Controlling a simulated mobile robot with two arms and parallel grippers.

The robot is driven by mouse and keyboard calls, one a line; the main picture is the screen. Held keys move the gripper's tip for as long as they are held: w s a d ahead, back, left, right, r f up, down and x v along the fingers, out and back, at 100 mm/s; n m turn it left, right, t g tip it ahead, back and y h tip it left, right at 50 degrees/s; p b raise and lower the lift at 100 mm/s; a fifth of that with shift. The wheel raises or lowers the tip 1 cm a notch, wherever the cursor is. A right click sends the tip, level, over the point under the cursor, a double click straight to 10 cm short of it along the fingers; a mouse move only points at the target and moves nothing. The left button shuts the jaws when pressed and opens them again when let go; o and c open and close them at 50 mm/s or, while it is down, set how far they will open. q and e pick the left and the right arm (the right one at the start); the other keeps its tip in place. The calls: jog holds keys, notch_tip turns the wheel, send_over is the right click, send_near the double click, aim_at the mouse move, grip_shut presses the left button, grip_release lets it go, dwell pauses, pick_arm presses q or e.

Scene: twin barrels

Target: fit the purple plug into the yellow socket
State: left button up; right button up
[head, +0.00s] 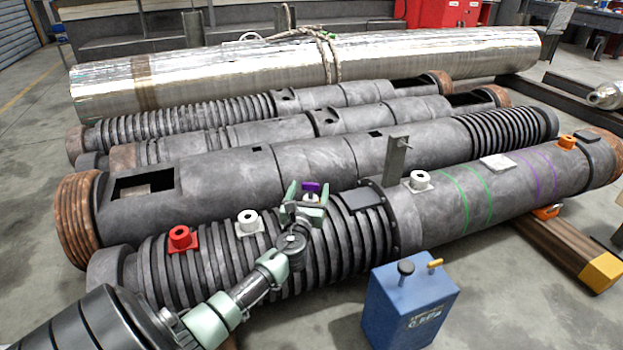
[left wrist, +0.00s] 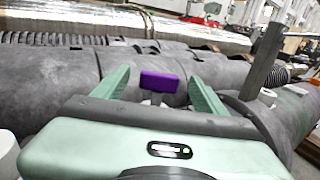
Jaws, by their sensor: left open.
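The purple plug (head: 311,187) shows as a small flat block above the ribbed part of the front barrel, with something whitish just under it. It also shows in the left wrist view (left wrist: 161,81). My left gripper (head: 307,193) is open, its green fingers on either side of the plug with gaps in the wrist view. I cannot tell if the plug is seated in the whitish piece. I see no clearly yellow socket; a red socket (head: 181,238), white sockets (head: 248,221) (head: 420,181) and an orange socket (head: 567,143) sit along the front barrel. My right gripper is not in view.
The front barrel (head: 440,215) lies before several other dark barrels and a long foil-wrapped cylinder (head: 220,77). An upright metal post (head: 396,158) stands right of my left gripper. A blue box (head: 408,305) with a yellow handle stands on the floor in front.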

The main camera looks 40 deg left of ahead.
pick_arm(q)
jog(key=shift+v, duration=1.3)
